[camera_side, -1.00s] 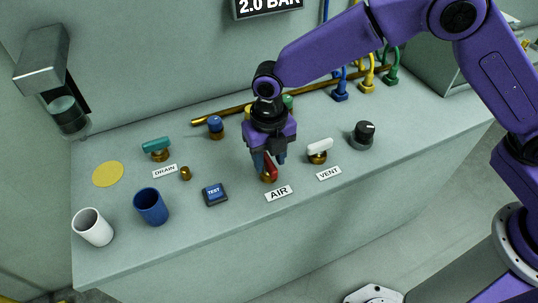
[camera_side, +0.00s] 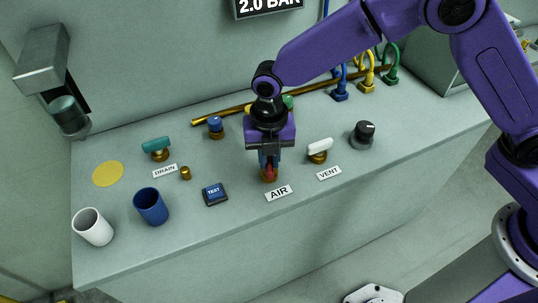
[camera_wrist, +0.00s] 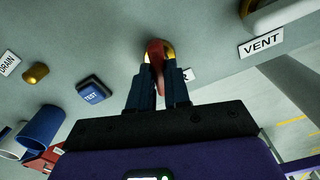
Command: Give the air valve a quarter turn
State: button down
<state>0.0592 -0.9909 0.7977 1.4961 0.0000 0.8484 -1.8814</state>
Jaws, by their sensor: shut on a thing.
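The air valve has a red handle (camera_side: 269,171) on a brass base, behind the AIR label (camera_side: 278,193) on the bench. My gripper (camera_side: 269,167) points down over it and is shut on the red handle. In the wrist view the red handle (camera_wrist: 156,53) stands between the two dark blue fingers, with brass showing around its far end. The handle now points roughly along the line from the bench's front to its back. The fingers hide part of the handle, and the AIR label is mostly covered in the wrist view.
The white-handled vent valve (camera_side: 319,148) stands close on the right, with a black knob (camera_side: 363,134) beyond. The TEST button (camera_side: 214,193), a brass peg (camera_side: 185,173) and the teal drain valve (camera_side: 156,147) are left. A blue cup (camera_side: 151,206) and white cup (camera_side: 92,227) stand front left.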

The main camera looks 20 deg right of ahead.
aim_at(269, 160)
jog(key=m, duration=1.4)
dwell(0.7)
jog(key=c, duration=1.1)
grip_release()
jog(key=shift+r, duration=0.1)
notch_tip(269, 160, up, 17)
jog(key=shift+r, duration=0.2)
